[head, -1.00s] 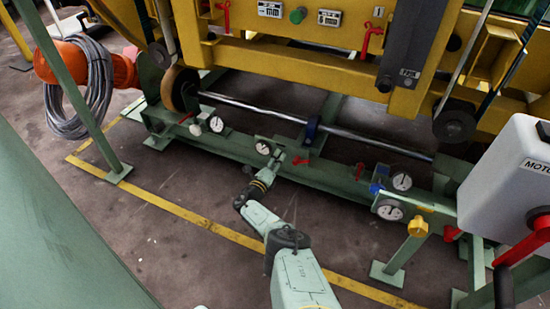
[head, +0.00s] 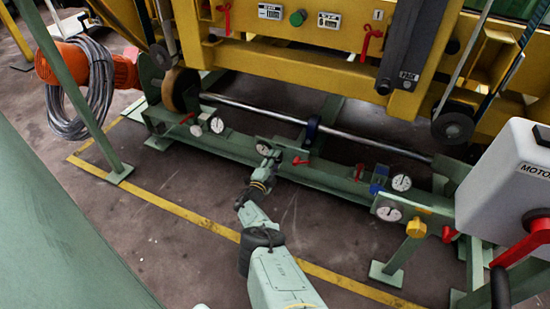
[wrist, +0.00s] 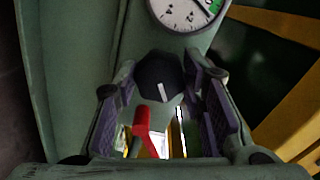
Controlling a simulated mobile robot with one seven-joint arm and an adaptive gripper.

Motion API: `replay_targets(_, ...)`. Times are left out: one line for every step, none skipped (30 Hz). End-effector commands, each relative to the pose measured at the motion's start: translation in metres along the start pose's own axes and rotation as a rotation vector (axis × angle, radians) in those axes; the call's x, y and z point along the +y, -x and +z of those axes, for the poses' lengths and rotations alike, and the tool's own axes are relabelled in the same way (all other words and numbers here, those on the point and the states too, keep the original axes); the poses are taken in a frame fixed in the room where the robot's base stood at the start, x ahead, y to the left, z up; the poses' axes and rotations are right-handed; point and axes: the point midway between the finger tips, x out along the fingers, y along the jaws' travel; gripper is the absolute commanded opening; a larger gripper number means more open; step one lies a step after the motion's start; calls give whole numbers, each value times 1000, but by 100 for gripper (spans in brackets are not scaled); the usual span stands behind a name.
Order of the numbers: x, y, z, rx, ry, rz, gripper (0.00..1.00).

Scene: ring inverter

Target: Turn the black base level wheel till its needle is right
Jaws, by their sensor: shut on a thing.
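The black wheel (wrist: 158,74), a dark faceted knob with a white mark, sits between my gripper's purple-padded fingers in the wrist view. My gripper (wrist: 160,88) is shut on it. A white dial gauge (wrist: 183,12) with a green band stands just above the wheel, cut off by the picture's top edge. I cannot read its needle surely against the band. In the head view the same gauge (head: 263,149) shows small on the green base beam, and my gripper (head: 269,161) is just below it, hiding the wheel.
A red lever (wrist: 142,122) stands close to the fingers in the wrist view. In the head view, a red handle (head: 300,160) is right of my gripper. More gauges (head: 389,213) sit along the beam (head: 235,153). A grey motor box (head: 510,175) is at right.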

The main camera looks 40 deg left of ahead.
Motion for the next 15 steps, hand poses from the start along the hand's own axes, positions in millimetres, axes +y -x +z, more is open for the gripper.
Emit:
replay_targets(0,0,0,0,36,0,9)
replay_targets(0,0,0,0,53,1,9)
replay_targets(0,0,0,0,76,1,9)
replay_targets(0,0,0,0,93,1,9)
replay_targets(0,0,0,0,109,1,9)
replay_targets(0,0,0,-1,129,1,9)
replay_targets(0,0,0,-1,141,1,9)
replay_targets(0,0,0,-1,153,1,9)
replay_targets(0,0,0,-1,168,1,9)
replay_targets(0,0,0,0,177,1,9)
replay_targets(0,0,0,-1,186,1,9)
replay_targets(0,0,0,0,196,1,9)
replay_targets(0,0,0,-1,202,1,9)
replay_targets(0,0,0,-1,207,1,9)
replay_targets(0,0,0,-1,213,1,9)
